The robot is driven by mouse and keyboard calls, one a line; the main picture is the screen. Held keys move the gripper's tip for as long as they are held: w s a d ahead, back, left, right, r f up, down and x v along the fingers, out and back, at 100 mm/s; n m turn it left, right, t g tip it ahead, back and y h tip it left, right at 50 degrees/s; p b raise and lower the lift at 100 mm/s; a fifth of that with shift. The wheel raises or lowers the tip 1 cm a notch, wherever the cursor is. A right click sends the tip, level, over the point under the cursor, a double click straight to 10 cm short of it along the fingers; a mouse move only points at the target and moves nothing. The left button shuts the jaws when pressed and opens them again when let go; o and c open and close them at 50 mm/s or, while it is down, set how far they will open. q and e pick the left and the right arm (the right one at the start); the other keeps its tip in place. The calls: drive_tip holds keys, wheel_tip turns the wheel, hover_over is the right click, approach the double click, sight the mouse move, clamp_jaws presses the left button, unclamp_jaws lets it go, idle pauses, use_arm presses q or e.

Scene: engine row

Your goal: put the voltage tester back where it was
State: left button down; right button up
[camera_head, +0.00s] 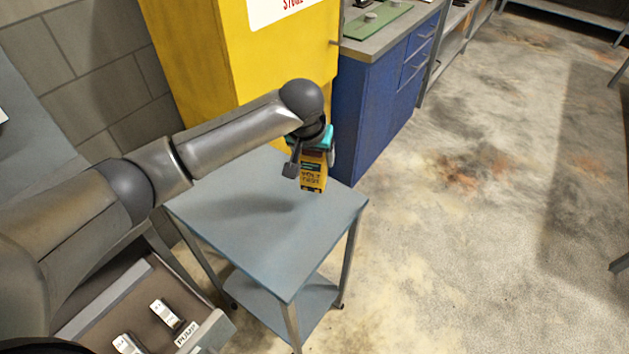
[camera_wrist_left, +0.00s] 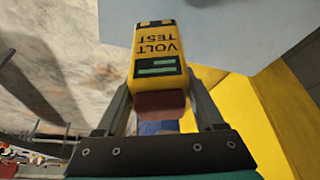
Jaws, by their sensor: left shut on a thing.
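The voltage tester (camera_head: 313,178) is a yellow block with a dark screen and the letters VOLT TEST. My left gripper (camera_head: 308,160) is shut on it and holds it over the grey-blue cart top (camera_head: 250,230). My right gripper is not in view.
A yellow cabinet (camera_head: 235,70) stands behind the cart, with a blue drawer bench (camera_head: 375,105) to its right. A green mat (camera_head: 378,22) lies on that bench. At bottom left an open tray or drawer (camera_head: 95,305) holds white-labelled items, one marked PUMP.

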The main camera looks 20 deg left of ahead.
sight(311, 167)
use_arm(q)
drive_tip(key=shift+f+b, duration=0.5)
drive_tip(key=shift+f, duration=3.1)
drive_tip(key=shift+f, duration=0.1)
unclamp_jaws()
drive_tip(key=shift+r, duration=0.2)
drive_tip(key=p+v, duration=0.2)
drive_tip(key=v, duration=0.9)
drive_tip(key=shift+s+r, duration=0.15)
drive_tip(key=shift+r, duration=0.25)
